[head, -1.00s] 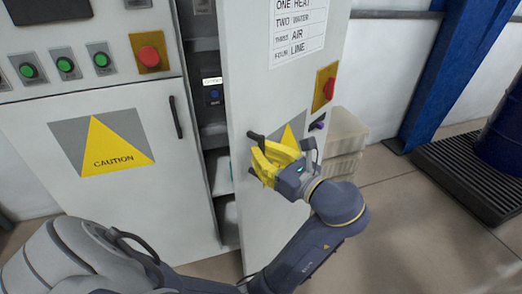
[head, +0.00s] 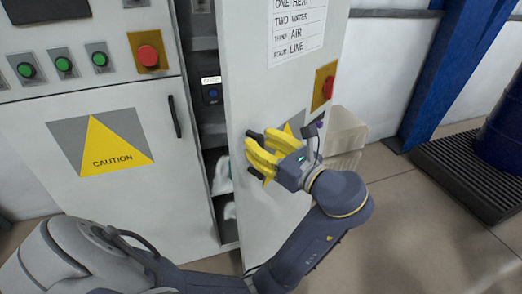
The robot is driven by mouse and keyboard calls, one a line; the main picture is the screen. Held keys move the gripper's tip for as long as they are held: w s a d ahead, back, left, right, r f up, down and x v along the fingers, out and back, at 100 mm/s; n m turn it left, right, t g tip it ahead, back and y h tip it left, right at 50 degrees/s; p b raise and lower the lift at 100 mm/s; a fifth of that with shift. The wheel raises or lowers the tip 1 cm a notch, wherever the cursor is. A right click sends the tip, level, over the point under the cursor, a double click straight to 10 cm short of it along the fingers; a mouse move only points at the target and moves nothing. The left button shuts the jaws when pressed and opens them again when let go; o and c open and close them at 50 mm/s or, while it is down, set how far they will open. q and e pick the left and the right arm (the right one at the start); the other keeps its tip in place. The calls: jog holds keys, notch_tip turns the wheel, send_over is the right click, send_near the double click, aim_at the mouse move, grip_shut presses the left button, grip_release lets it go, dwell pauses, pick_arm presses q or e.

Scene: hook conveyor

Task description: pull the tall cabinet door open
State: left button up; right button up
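The tall cabinet door (head: 285,90) is light grey and stands ajar, with a dark gap showing the shelves inside on its left. Its black handle (head: 252,134) is partly hidden behind the yellow fingers of my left gripper (head: 258,148). The gripper is at the handle, with handle ends showing above and below the fingers. I cannot tell whether the fingers are closed on it. My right gripper is not in view.
A closed grey cabinet front (head: 110,190) with green buttons and a red knob stands left. Pale crates (head: 345,135) are behind the door on the right. A blue post (head: 440,80) and a dark floor grate (head: 465,175) lie farther right. Floor at lower right is clear.

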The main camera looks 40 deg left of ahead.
aim_at(248, 109)
pick_arm(q)
notch_tip(248, 109, up, 8)
jog(key=shift+f, duration=0.25)
dwell(0.4)
